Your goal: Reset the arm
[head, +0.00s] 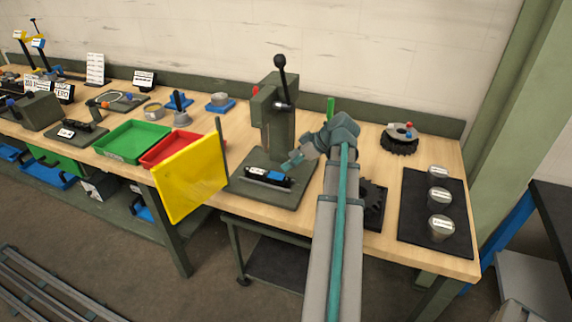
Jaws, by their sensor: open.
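My arm reaches up from the bottom of the head view and bends left over the wooden workbench (400,254). My gripper (289,164) is at the arm's far end, small in the picture, and looks open with nothing visible between its fingers. It is beside the dark green press (278,118) with a black ball-topped lever. It seems to be just above or behind a black and blue part (268,176) on the press base. I cannot tell whether it touches that part. My arm hides some of the bench and part of a dark gear (371,200).
A yellow panel (190,178) stands at the bench's front edge, left of the press. Red (150,159) and green (113,155) trays lie further left. A black mat (416,229) with three labelled round pieces is at right.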

